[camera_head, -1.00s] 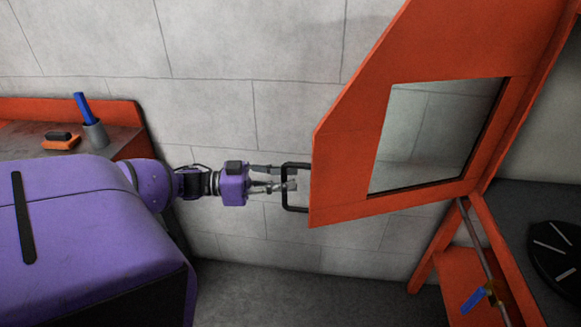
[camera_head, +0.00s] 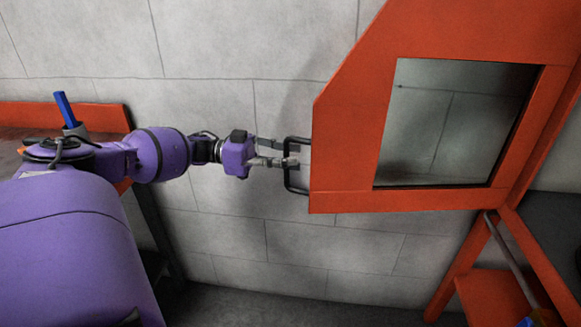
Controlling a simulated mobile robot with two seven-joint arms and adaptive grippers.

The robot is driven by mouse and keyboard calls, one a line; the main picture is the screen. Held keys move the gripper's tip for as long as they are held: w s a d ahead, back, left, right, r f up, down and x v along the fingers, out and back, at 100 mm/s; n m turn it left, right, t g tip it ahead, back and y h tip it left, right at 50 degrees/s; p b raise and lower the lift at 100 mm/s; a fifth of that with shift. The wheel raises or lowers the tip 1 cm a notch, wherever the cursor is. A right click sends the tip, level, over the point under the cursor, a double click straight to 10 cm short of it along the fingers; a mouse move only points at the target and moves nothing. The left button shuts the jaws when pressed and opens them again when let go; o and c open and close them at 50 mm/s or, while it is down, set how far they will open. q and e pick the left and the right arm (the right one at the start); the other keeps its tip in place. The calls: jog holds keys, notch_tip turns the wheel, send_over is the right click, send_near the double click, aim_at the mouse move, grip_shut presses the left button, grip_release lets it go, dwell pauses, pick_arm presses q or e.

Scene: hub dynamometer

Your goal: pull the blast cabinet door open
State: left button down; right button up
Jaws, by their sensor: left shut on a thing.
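The orange blast cabinet door (camera_head: 345,160) with its glass window (camera_head: 450,120) stands swung out from the cabinet on the right. Its black bar handle (camera_head: 287,181) is on the door's left edge. My left gripper (camera_head: 293,153) reaches in from the left and is shut on the handle near its upper part. My purple left arm stretches behind it across the left of the view. My right gripper is not in view.
Orange frame legs (camera_head: 462,265) stand below the door at the right. A grey block wall (camera_head: 225,60) lies behind. Bare floor shows below.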

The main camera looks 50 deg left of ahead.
pick_arm(q)
jog(key=shift+a+f, duration=0.25)
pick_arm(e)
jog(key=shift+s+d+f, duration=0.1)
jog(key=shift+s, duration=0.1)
pick_arm(q)
jog(key=c, duration=2.2)
grip_release()
jog(key=o, duration=0.4)
jog(key=shift+s+a+r, duration=0.1)
jog(key=shift+s+a, duration=0.15)
jog(key=shift+s, duration=0.05)
jog(key=shift+o, duration=0.2)
jog(key=shift+w+d+r, duration=0.1)
jog(key=shift+w+d, duration=0.1)
jog(key=v, duration=1.2)
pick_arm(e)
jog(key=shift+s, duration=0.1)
